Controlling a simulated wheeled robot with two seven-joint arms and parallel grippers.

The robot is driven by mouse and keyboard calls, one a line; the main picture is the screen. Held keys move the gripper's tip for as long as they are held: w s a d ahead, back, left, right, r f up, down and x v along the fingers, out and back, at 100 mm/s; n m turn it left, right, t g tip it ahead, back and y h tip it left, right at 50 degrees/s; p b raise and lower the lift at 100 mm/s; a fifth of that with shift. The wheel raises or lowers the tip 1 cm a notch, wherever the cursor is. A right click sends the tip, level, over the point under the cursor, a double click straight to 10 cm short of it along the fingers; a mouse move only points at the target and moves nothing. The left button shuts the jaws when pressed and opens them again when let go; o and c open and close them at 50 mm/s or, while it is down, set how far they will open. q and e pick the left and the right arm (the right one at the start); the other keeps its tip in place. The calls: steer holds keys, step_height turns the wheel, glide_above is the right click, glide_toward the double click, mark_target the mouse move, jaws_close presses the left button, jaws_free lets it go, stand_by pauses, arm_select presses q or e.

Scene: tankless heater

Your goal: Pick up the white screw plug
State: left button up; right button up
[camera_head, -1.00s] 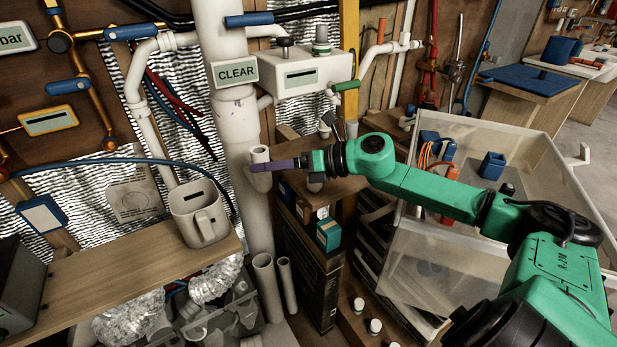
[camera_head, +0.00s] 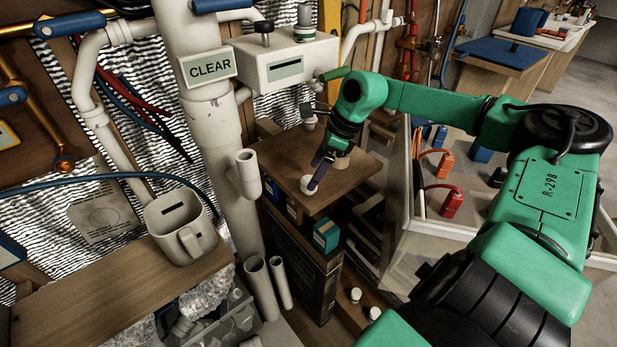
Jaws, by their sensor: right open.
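A small round white piece, which looks like the white screw plug (camera_head: 307,185), lies on the small wooden shelf top (camera_head: 345,180) near its front left edge. My right gripper (camera_head: 317,172) points down over the shelf, with its purple fingers right at the plug. The fingers are open and partly cover it; I cannot tell whether they touch it or straddle it. My left gripper is not in view.
A white side stub (camera_head: 247,168) on the thick vertical pipe (camera_head: 213,140) stands left of the shelf. Small white caps (camera_head: 355,295) stand lower down. A grey mug (camera_head: 182,228) stands on the left board.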

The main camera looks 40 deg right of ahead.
mark_target(309, 180)
steer(key=b+x, duration=0.1)
steer(key=x, duration=0.2)
steer(key=shift+s+a+f, duration=0.1)
steer(key=shift+f, duration=0.2)
steer(key=shift+a+f, duration=0.15)
steer(key=shift+f, duration=0.1)
steer(key=shift+r, duration=0.1)
jaws_close()
step_height(309, 180, up, 20)
steer(key=shift+p, duration=0.35)
